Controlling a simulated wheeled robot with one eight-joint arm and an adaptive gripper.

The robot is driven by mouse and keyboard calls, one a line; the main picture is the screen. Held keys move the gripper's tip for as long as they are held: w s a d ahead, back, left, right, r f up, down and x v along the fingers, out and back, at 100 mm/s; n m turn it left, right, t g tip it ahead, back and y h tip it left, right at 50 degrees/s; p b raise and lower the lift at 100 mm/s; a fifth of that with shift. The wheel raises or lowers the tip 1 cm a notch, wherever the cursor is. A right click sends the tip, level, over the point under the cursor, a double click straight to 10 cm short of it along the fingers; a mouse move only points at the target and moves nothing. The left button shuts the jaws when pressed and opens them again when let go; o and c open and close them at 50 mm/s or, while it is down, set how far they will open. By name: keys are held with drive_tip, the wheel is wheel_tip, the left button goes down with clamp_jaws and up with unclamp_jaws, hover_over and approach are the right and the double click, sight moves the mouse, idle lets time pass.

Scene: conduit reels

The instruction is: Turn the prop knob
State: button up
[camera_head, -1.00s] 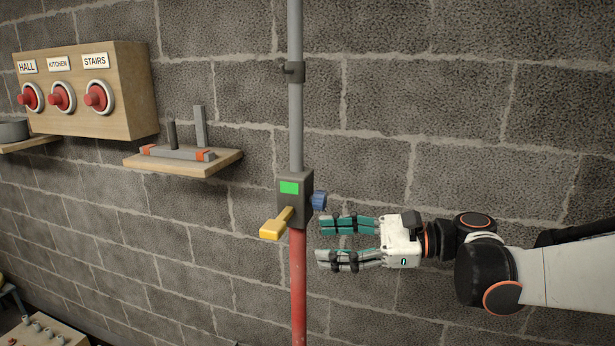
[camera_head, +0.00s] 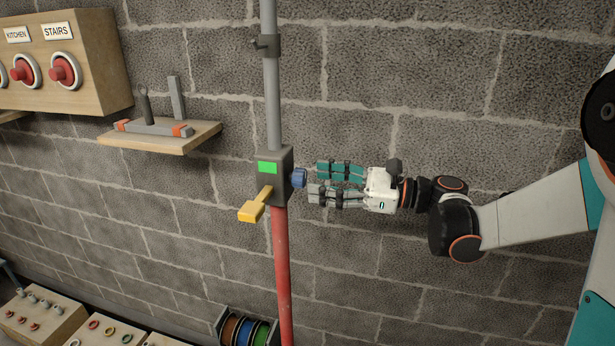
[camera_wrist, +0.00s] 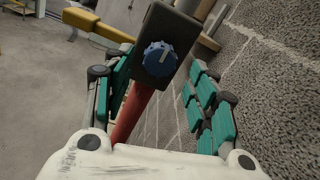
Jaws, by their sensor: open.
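The blue knob (camera_head: 298,177) sits on the right side of a dark grey box (camera_head: 282,188) with a green front panel and a yellow lever (camera_head: 256,206). The box is on a vertical pole, grey above and red below. In the wrist view the blue knob (camera_wrist: 160,59), with a pale line on its face, shows between my fingers. My gripper (camera_head: 312,182) is open, just right of the knob and pointing at it. Its teal-padded fingers lie to both sides of the knob in the wrist view (camera_wrist: 160,95). I cannot tell whether they touch it.
A wooden box with red buttons (camera_head: 65,70) and a shelf (camera_head: 165,138) with a grey clamp-like item are on the wall to the left. Below are wooden boxes (camera_head: 40,318) and coloured reels (camera_head: 248,330).

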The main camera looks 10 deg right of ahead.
sight(305, 179)
drive_tip(key=shift+x, duration=2.05)
drive_tip(key=shift+c, duration=0.2)
drive_tip(key=c, duration=1)
